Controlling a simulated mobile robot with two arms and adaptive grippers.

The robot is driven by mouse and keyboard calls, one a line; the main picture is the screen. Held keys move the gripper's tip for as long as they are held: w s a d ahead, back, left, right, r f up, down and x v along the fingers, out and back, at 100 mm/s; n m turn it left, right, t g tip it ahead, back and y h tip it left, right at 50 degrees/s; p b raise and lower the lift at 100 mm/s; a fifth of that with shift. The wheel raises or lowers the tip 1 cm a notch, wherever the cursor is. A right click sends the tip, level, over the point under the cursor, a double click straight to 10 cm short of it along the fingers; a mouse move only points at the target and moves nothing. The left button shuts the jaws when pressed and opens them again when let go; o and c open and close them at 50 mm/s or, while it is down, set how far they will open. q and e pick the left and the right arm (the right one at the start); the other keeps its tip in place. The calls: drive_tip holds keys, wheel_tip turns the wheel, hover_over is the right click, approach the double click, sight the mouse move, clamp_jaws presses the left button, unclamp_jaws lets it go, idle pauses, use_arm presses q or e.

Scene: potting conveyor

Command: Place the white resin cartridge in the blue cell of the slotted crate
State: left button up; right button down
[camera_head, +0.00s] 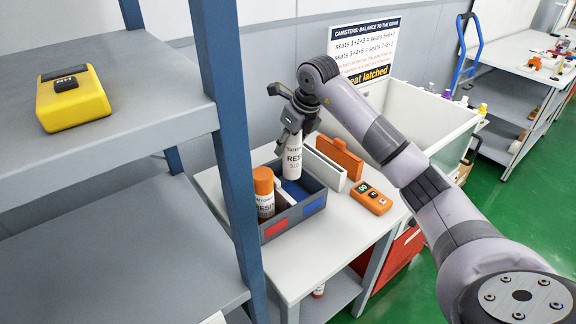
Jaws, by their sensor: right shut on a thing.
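The white resin cartridge (292,160) is upright in my right gripper (293,128), which is shut on its top. Its lower end is over the blue cell (296,190) of the slotted crate (296,215); I cannot tell whether it has entered the cell. The dark grey crate has a red label at its front left and a blue label at its front right. An orange-capped resin cartridge (265,200) stands in the crate's left part, by the red label. My left gripper is not in view.
The crate stands on a white table (335,240). Beside it are a white panel (318,167), an orange case (340,157) and an orange meter (371,199). A blue shelf post (232,140) rises close on the left. A yellow device (72,97) sits on the shelf.

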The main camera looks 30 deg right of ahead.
sight(299, 144)
wheel_tip(299, 144, down, 4)
drive_tip(key=shift+w+r, duration=0.1)
drive_tip(key=shift+w, duration=0.05)
drive_tip(key=shift+f, duration=0.25)
wheel_tip(299, 144, down, 3)
drive_tip(key=shift+f+p, duration=0.1)
drive_tip(key=shift+p, duration=0.4)
drive_tip(key=shift+f, duration=0.25)
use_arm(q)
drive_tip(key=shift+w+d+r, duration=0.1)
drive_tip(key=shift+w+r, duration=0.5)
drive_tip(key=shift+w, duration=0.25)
use_arm(e)
drive_tip(key=c, duration=1.2)
unclamp_jaws()
drive_tip(key=shift+f, duration=0.15)
drive_tip(key=shift+c, duration=0.2)
drive_tip(key=shift+r, duration=0.3)
use_arm(q)
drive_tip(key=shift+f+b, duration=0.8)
drive_tip(key=shift+b, duration=0.1)
use_arm(e)
drive_tip(key=v, duration=1.2)
drive_tip(key=shift+f, duration=0.1)
